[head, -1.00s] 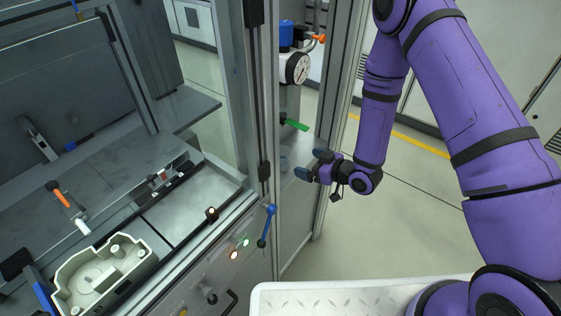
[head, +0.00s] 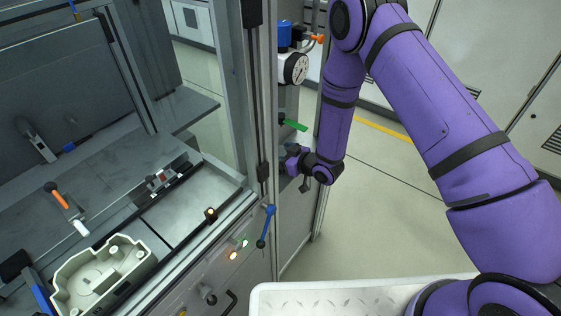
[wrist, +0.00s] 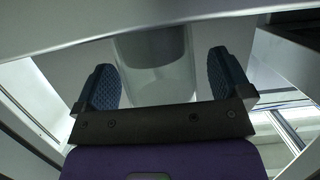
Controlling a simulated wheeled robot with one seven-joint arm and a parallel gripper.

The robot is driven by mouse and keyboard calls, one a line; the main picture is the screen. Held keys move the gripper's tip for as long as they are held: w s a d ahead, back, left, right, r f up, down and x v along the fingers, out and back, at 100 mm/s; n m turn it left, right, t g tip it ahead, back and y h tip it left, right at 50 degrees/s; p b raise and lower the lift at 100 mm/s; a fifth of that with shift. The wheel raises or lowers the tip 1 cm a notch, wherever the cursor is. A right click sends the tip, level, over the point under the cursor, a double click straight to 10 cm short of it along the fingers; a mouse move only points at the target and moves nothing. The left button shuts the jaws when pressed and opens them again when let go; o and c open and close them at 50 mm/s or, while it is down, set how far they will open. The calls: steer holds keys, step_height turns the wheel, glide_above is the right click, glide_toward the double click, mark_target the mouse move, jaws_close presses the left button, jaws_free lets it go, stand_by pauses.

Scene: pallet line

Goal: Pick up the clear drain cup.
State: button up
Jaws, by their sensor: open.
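The clear drain cup (wrist: 158,66) shows in the wrist view as a see-through cylinder between my two fingers. My gripper (wrist: 165,80) is open, with one blue ridged pad on each side of the cup. A gap shows between each pad and the cup, wider on the right. In the head view my gripper (head: 292,160) is at the cabinet post, below the gauge and the green lever. Its fingertips and the cup are mostly hidden there.
A round gauge (head: 296,68) and a green lever (head: 295,125) are just above my gripper. The metal post (head: 262,110) stands close on its left. A blue handle (head: 266,226) sticks out lower down. The floor to the right is clear.

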steer(key=shift+a, duration=0.1)
steer(key=shift+c, duration=0.3)
steer(key=c, duration=1)
steer(key=shift+r, duration=0.1)
